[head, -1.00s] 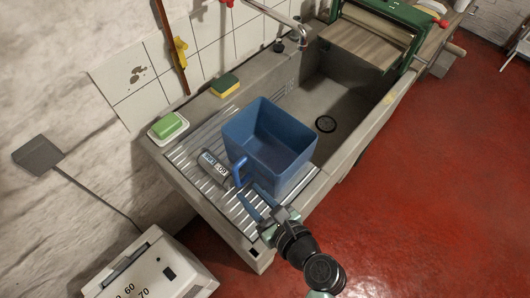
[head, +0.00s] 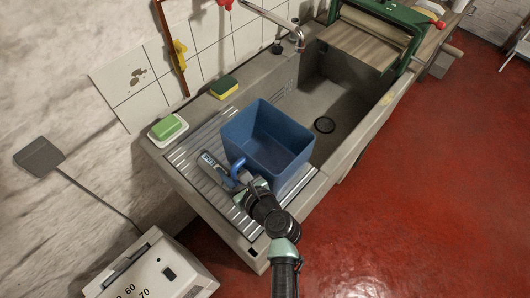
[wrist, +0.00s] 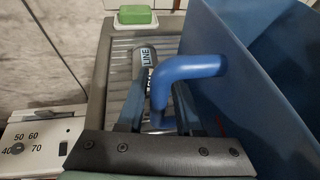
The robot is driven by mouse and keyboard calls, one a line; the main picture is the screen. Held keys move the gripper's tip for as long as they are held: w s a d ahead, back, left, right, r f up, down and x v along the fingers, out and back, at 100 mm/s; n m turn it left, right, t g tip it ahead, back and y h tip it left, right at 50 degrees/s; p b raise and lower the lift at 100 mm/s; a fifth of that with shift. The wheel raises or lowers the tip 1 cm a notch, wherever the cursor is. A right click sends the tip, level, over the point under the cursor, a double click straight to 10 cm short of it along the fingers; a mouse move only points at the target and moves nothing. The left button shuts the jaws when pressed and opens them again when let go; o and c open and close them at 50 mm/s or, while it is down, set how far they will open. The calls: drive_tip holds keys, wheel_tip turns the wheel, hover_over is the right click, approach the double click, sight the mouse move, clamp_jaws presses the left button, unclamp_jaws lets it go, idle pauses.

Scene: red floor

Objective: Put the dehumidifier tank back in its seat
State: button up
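The blue tank (head: 268,145), open at the top, stands upright on the ribbed draining board beside the sink basin. Its blue loop handle (wrist: 190,68) sticks out from the near left side. My gripper (head: 241,183) is down at this handle. In the wrist view my gripper (wrist: 157,112) has its two fingers apart, with the handle between them; no firm contact shows. The white casing (head: 150,270) with a dial marked 60 and 70 stands at the lower left, and it also shows in the wrist view (wrist: 40,135). Its tank seat is not visible.
A grey lettered can or bottle (head: 212,170) lies right beside the handle. A green soap bar (head: 166,127) and a sponge (head: 224,87) sit on the sink's back ledge. A tap (head: 280,22) overhangs the basin. The red floor (head: 420,200) at right is clear.

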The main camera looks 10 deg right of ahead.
clamp_jaws()
idle(1.4)
